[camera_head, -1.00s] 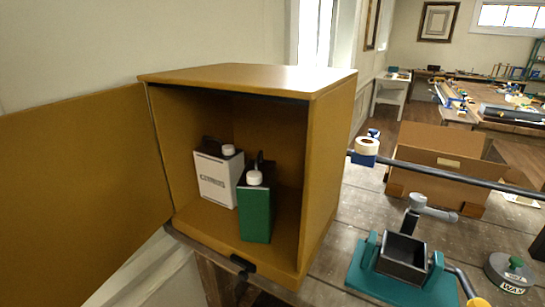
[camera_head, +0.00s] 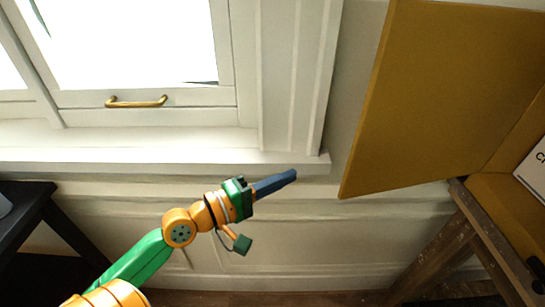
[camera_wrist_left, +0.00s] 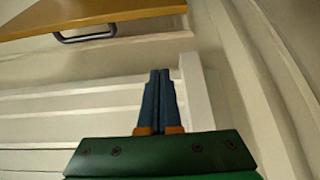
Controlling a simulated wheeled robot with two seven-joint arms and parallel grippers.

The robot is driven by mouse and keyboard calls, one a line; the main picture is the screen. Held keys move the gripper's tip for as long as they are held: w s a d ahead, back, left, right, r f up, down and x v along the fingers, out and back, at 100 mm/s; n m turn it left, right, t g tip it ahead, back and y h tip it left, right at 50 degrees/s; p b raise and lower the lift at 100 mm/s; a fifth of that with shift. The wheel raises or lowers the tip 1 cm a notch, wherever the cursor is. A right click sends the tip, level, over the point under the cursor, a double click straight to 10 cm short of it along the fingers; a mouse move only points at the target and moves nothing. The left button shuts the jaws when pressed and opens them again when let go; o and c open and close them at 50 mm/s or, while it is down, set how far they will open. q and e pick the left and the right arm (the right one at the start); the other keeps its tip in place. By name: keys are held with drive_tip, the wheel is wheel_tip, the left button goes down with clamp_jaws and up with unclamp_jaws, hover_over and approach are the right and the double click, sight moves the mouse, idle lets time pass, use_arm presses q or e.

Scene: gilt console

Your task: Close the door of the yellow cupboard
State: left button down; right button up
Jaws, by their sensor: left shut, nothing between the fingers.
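The yellow cupboard's door (camera_head: 435,105) stands wide open at the upper right of the head view. The cupboard (camera_head: 495,207) itself is mostly cut off at the right edge. My left gripper (camera_head: 291,175) is to the left of the door, apart from it, with its blue fingers shut and empty, pointing right. In the left wrist view, the gripper (camera_wrist_left: 159,76) is in the middle. The door (camera_wrist_left: 120,12) crosses the upper left there, with a grey bar handle (camera_wrist_left: 85,37) on its face. My right gripper is not in view.
A white window with a brass handle (camera_head: 136,102) and a sill (camera_head: 150,158) is behind my left arm. A wooden bench leg (camera_head: 445,245) stands below the cupboard. A dark table (camera_head: 25,215) is at the left edge. A white carton (camera_head: 535,168) shows inside the cupboard.

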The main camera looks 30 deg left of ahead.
use_arm(q)
drive_tip(key=w+d+p, duration=0.6)
drive_tip(key=d, duration=0.2)
drive_tip(key=shift+w+d+r+h, duration=0.15)
drive_tip(key=shift+d+r+h, duration=0.15)
drive_tip(key=shift+r, duration=0.1)
drive_tip(key=shift+w, duration=0.1)
